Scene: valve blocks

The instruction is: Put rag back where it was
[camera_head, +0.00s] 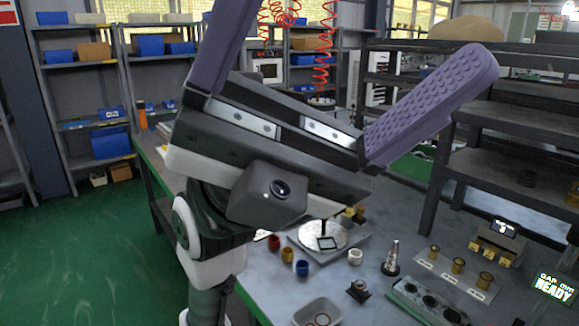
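My gripper (365,35) fills the upper middle of the head view, raised above the workbench. Its two purple fingers are spread wide, with nothing between them. The tip of the left finger is cut off by the top edge. I cannot pick out a rag with certainty. A tan rounded thing (466,29) lies on top of the dark rack at the upper right, beyond the right finger; I cannot tell whether it is cloth. My gripper and arm hide part of the bench.
The grey workbench (345,285) holds a round metal plate (322,234), red, yellow and blue cups, a grey tray (317,312), a cone-shaped part (391,258) and brass pieces (458,266). A dark stepped rack (500,140) stands at right. Green floor (80,250) is clear at left.

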